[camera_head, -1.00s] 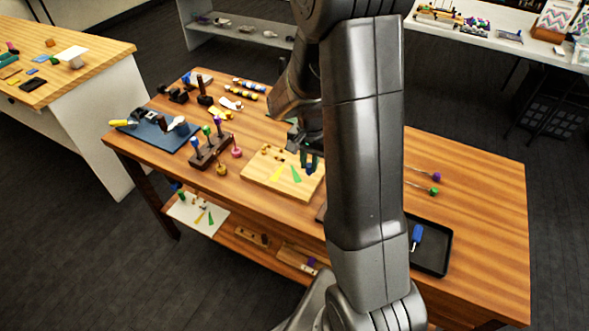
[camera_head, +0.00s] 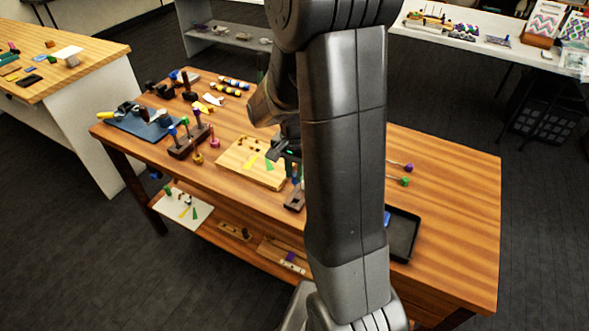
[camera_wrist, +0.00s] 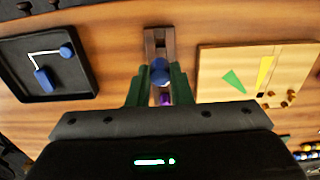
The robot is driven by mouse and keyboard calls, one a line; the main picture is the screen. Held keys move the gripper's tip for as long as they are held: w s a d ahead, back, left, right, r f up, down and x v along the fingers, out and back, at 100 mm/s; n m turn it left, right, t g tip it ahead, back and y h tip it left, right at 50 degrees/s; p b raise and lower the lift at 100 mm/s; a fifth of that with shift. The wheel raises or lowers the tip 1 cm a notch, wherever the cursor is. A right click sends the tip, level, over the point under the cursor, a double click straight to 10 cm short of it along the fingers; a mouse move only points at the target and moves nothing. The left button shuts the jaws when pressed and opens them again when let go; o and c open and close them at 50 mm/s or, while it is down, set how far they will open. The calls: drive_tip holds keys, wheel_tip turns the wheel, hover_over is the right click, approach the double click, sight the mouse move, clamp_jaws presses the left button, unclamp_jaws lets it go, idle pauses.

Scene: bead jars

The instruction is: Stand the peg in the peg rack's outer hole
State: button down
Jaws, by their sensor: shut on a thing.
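My gripper (camera_head: 293,163) hangs over a small dark wooden peg rack (camera_head: 294,200) beside the light board. In the wrist view, its green fingers (camera_wrist: 159,80) are shut on a blue round-topped peg (camera_wrist: 160,70). The rack (camera_wrist: 160,40) shows beyond and beneath the peg. A small purple piece (camera_wrist: 165,98) shows between the fingers below the blue top; I cannot tell whether it stands in the rack. The peg's lower end and the rack's near holes are hidden, and I cannot tell whether the peg touches the rack.
A light board (camera_head: 246,168) with green and yellow wedges lies left of the rack. A black tray (camera_head: 404,240) stands to the right; in the wrist view it (camera_wrist: 88,88) holds blue pieces. Another rack (camera_head: 190,143) holds several coloured-topped pieces. The table's right part is fairly clear.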

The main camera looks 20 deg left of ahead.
drive_tip(key=n, duration=0.6)
drive_tip(key=shift+d+b, duration=0.1)
drive_tip(key=shift+b, duration=0.3)
drive_tip(key=shift+f+b, duration=2.4)
drive_tip(key=shift+f, duration=0.85)
drive_tip(key=shift+f+b, duration=0.85)
drive_tip(key=shift+f, duration=0.15)
drive_tip(key=c, duration=1.2)
unclamp_jaws()
drive_tip(key=shift+c, duration=0.2)
wheel_tip(320, 180, up, 14)
drive_tip(key=shift+f+p, duration=0.1)
drive_tip(key=shift+p, duration=0.3)
